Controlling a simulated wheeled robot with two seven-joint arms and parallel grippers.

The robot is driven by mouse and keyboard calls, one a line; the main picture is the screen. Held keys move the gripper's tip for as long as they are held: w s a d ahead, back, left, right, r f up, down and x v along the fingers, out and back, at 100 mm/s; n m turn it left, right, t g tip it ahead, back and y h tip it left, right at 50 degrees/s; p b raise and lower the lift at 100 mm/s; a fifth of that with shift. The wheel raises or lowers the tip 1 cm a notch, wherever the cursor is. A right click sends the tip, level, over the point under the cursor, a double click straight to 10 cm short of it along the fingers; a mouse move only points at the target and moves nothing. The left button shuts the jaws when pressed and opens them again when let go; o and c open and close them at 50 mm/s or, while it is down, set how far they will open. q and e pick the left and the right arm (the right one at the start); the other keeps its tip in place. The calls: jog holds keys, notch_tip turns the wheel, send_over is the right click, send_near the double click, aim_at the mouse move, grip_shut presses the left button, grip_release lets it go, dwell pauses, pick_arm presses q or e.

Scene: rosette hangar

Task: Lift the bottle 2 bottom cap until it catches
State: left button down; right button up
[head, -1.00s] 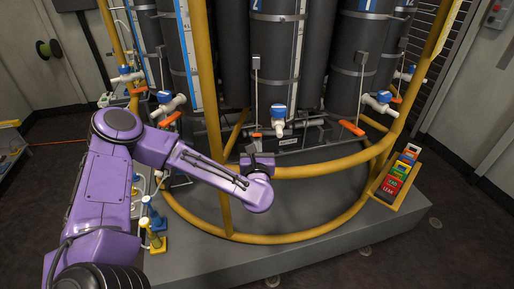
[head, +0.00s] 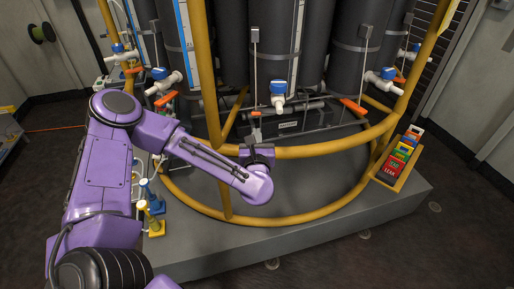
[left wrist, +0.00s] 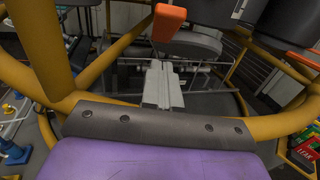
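Bottle 2 is the dark grey middle cylinder (head: 270,62) of the rosette in the head view; its number is now above the picture. A white spigot with a blue knob (head: 278,88) sits low on its front. A small orange tab (head: 256,113) shows just left of and below the spigot, and large at the top of the left wrist view (left wrist: 169,22). The bottom cap itself is hard to make out in the dark. My left gripper (head: 256,137) is just below the orange tab. Its grey fingers (left wrist: 164,68) look together, with nothing visible between them. My right gripper is out of view.
The yellow frame's curved rail (head: 330,149) passes close beside my left gripper, with an upright post (head: 211,100) to its left. Neighbouring bottles with orange tabs (head: 353,106) flank it. A tag rack (head: 398,165) stands at the right on the grey platform (head: 330,235).

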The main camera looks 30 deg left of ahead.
pick_arm(q)
jog(key=b+v, duration=0.3)
jog(key=v, duration=0.5)
jog(key=shift+d, duration=0.1)
dwell(0.5)
